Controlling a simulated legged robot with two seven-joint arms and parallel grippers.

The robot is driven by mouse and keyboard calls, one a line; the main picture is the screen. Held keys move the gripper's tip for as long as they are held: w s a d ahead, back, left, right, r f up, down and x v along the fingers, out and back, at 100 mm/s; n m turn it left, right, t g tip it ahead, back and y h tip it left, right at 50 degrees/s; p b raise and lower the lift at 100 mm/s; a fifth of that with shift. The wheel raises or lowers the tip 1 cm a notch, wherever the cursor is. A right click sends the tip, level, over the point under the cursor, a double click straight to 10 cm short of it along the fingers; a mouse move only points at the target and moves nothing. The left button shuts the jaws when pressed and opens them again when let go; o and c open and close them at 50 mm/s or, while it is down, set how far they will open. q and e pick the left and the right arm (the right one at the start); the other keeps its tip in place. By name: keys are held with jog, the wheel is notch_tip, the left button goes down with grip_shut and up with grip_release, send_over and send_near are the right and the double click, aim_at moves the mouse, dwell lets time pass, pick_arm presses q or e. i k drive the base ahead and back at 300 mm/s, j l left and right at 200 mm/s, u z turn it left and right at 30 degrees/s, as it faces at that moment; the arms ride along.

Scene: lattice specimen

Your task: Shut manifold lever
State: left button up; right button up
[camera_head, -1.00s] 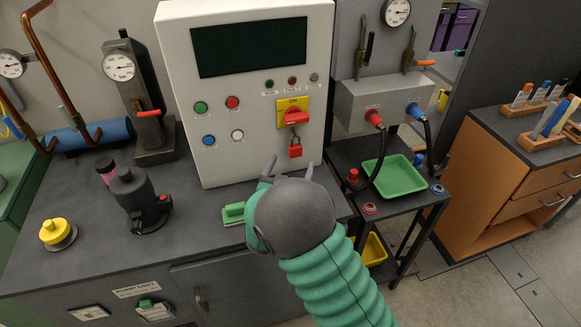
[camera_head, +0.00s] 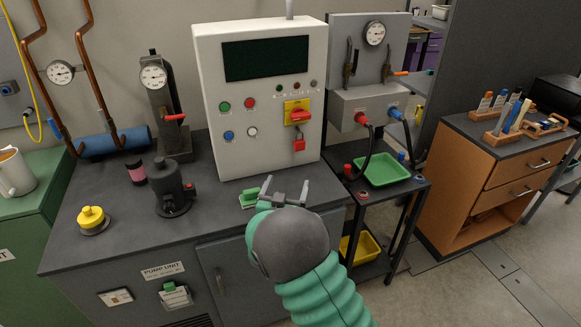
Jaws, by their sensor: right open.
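The manifold (camera_head: 370,105) is a grey box on a back panel, right of the white control cabinet, with a red and a blue hose plug. Two levers rise above it. The left lever (camera_head: 348,66) is dark and stands upright. The right lever (camera_head: 399,73) has an orange handle lying sideways to the right. A round gauge (camera_head: 375,33) sits above. Which lever is meant cannot be told. My right gripper (camera_head: 286,190) is open and empty, over the bench front below the cabinet, well left of and below the manifold. My left gripper is not in view.
The white cabinet (camera_head: 225,150) with a red switch and padlock stands between my gripper and the back wall. A green tray (camera_head: 385,170) sits on the cart below the manifold, with hoses looping beside it. A black pump (camera_head: 172,190) stands left on the bench.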

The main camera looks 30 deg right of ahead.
aim_at(352, 73)
jog(key=z, duration=1.45)
